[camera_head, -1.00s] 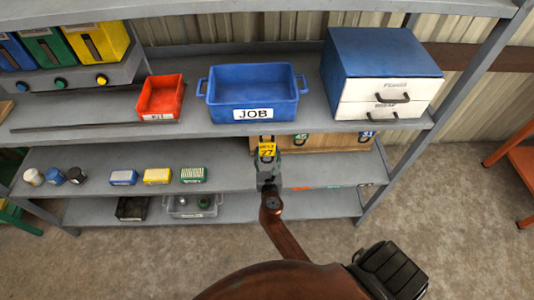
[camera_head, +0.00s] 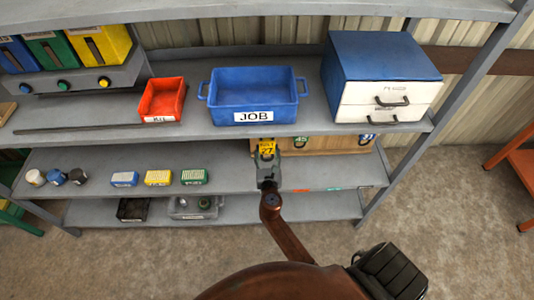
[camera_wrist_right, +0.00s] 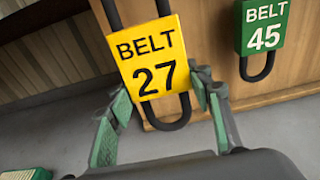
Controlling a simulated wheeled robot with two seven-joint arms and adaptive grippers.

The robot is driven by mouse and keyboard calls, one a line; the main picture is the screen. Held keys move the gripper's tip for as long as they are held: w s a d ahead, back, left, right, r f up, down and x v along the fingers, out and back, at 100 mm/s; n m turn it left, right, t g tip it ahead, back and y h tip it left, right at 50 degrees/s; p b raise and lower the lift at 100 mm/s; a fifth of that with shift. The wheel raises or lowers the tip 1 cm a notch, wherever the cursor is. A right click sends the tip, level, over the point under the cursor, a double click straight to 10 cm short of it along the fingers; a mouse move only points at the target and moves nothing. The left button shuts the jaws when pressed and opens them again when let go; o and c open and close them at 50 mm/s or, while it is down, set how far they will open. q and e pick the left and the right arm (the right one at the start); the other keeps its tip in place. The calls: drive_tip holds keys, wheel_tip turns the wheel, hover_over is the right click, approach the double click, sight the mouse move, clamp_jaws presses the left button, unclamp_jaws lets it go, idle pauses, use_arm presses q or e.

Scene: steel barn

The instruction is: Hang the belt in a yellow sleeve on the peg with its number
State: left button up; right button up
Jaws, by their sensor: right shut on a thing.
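My right gripper (camera_head: 267,160) is shut on the belt in a yellow sleeve (camera_head: 267,148), in front of the wooden board (camera_head: 325,144) under the upper shelf. In the right wrist view the yellow sleeve (camera_wrist_right: 147,58) reads BELT 27, slightly tilted, with the dark belt loop showing above and below it between the fingers (camera_wrist_right: 162,100). A belt in a green sleeve marked 45 (camera_wrist_right: 264,25) hangs on the board to its right, also in the head view (camera_head: 301,141). A blue-sleeved belt (camera_head: 368,138) is farther right. The peg behind the yellow sleeve is hidden. My left gripper is out of view.
The upper shelf holds a red bin (camera_head: 161,100), a blue JOB bin (camera_head: 254,92) and a drawer cabinet (camera_head: 384,78). Small yellow (camera_head: 158,177), green and blue-white boxes stand on the middle shelf, left of my arm. A shelf post (camera_head: 395,175) is right.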

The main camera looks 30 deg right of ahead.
drive_tip(key=shift+r+x, duration=0.15)
drive_tip(key=shift+x, duration=1.1)
drive_tip(key=shift+r+x, duration=0.15)
drive_tip(key=shift+x, duration=1.1)
drive_tip(key=shift+f, duration=0.15)
drive_tip(key=shift+f, duration=0.45)
drive_tip(key=o, duration=1.3)
